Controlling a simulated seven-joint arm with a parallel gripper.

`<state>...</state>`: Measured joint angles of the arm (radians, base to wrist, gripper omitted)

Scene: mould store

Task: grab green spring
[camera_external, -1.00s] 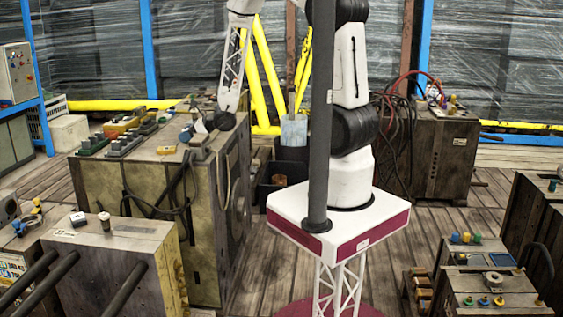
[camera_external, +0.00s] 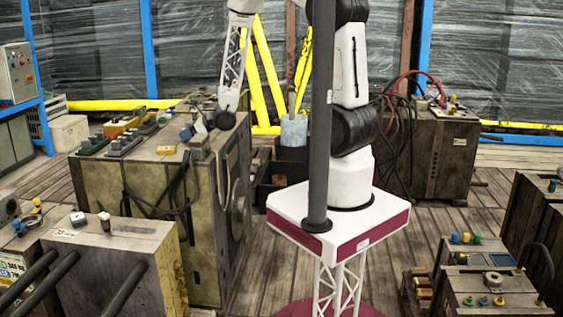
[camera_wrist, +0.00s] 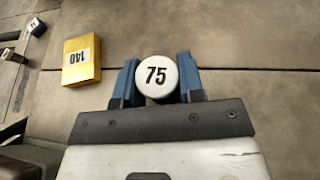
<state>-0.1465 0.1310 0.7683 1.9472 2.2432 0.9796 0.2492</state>
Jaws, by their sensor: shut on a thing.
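In the wrist view my gripper (camera_wrist: 157,66) has its two blue fingers on either side of a white round-topped piece marked 75 (camera_wrist: 157,76), shut on it. Only the flat top of this piece shows; its sides and anything below are hidden. I cannot make out a green spring in either view. In the external view my gripper (camera_external: 193,131) is low over the top of the large wooden cabinet (camera_external: 205,190), near its back right part, and the held piece is too small to tell there.
A yellow block marked 140 (camera_wrist: 81,60) lies left of my gripper in the wrist view. Green-topped parts (camera_external: 95,144) and other small parts stand along the cabinet's left side. Dark cables (camera_external: 165,200) hang down its front. Bare surface lies right of the held piece.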

